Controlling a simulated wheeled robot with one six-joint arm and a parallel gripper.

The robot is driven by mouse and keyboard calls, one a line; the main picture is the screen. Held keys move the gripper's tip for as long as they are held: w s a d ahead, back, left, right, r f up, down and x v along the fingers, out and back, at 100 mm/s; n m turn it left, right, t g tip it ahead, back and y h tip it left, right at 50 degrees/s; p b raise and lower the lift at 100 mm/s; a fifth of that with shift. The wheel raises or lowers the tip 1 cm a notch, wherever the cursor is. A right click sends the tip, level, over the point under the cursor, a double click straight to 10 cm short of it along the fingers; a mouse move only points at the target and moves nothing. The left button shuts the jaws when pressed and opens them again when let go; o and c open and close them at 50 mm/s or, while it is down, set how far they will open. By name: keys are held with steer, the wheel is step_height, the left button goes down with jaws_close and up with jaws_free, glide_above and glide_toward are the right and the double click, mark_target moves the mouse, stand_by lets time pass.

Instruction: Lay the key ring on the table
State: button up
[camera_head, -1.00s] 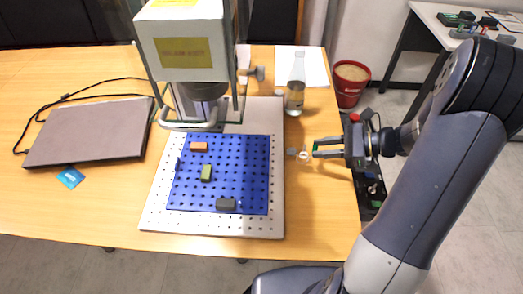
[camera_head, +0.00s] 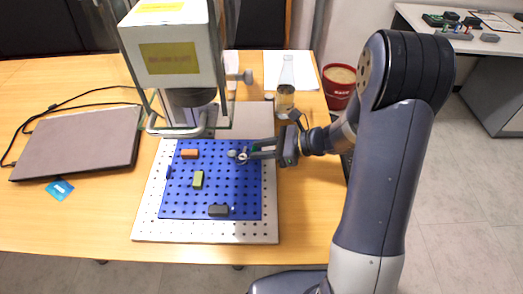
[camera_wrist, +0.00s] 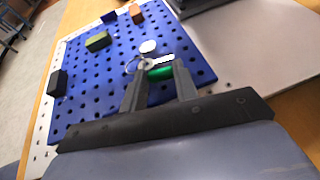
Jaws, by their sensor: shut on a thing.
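The key ring (camera_head: 241,156) is at the tips of my gripper (camera_head: 252,152), over the right part of the blue perforated plate. In the wrist view, its metal ring (camera_wrist: 132,66), a silver key and a pale round tag (camera_wrist: 148,46) stick out beyond the fingertips of my gripper (camera_wrist: 158,69). A green piece shows between the fingers; I cannot tell what it belongs to. My gripper is shut on the key ring. The height above the plate is hard to tell. The wooden table (camera_head: 310,215) lies below and around the plate.
The laser marker (camera_head: 175,50) stands behind the blue plate (camera_head: 212,205). Orange, green and dark blocks lie on the plate. A glass bottle (camera_head: 285,95) stands behind my gripper. A laptop (camera_head: 80,143) and a blue card (camera_head: 59,190) lie left. The table's right front is bare.

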steer(key=shift+f, duration=0.3)
steer(key=shift+f, duration=0.2)
steer(key=o, duration=1)
